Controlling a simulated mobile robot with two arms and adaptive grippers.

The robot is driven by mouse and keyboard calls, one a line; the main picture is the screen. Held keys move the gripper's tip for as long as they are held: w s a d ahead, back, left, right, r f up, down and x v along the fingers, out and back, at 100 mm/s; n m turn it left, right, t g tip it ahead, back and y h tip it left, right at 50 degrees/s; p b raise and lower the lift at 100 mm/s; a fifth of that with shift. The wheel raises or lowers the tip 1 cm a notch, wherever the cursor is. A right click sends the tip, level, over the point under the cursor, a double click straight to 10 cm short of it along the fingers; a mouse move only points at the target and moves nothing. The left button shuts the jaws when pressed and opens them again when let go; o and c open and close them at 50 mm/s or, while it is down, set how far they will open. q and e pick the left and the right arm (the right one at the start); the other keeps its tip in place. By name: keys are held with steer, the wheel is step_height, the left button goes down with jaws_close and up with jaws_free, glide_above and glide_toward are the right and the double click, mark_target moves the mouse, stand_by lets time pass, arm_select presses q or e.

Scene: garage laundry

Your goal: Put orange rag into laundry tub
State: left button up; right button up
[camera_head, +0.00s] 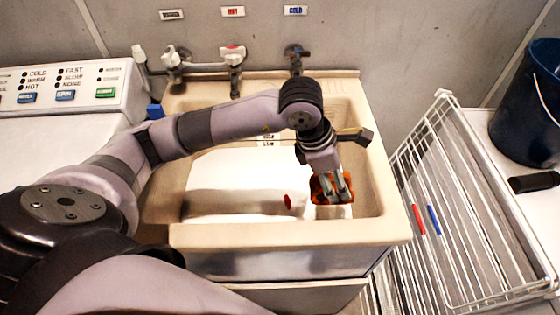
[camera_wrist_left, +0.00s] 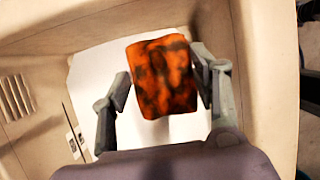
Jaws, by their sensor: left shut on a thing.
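The orange rag (camera_head: 319,190) has dark stains and is held in my left gripper (camera_head: 338,188). In the left wrist view the rag (camera_wrist_left: 162,77) sits between the two fingers of the left gripper (camera_wrist_left: 160,95). The beige laundry tub (camera_head: 400,228) is in the middle of the head view. The rag and gripper are over the right part of the tub's basin; how far below the rim they are is hard to tell. The tub wall (camera_wrist_left: 262,60) also surrounds the rag in the left wrist view. My right gripper is not in view.
A washing machine (camera_head: 60,135) stands left of the tub. A white wire rack (camera_head: 455,215) and a dark blue bucket (camera_head: 535,105) are on the right. Taps (camera_head: 233,60) rise behind the tub. A small red thing (camera_head: 288,201) shows inside the tub.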

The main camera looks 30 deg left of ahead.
arm_select(q)
steer(key=shift+f, duration=0.55)
step_height(320, 180, down, 15)
steer(key=shift+w+r+p, duration=0.1)
steer(key=shift+r+p, duration=0.1)
steer(key=shift+p, duration=0.3)
step_height(320, 180, down, 5)
steer(key=shift+r, duration=0.2)
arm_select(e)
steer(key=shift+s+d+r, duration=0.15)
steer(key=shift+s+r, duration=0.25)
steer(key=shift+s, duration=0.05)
arm_select(q)
steer(key=shift+f, duration=0.15)
steer(key=o, duration=1.1)
steer(key=shift+o, duration=0.2)
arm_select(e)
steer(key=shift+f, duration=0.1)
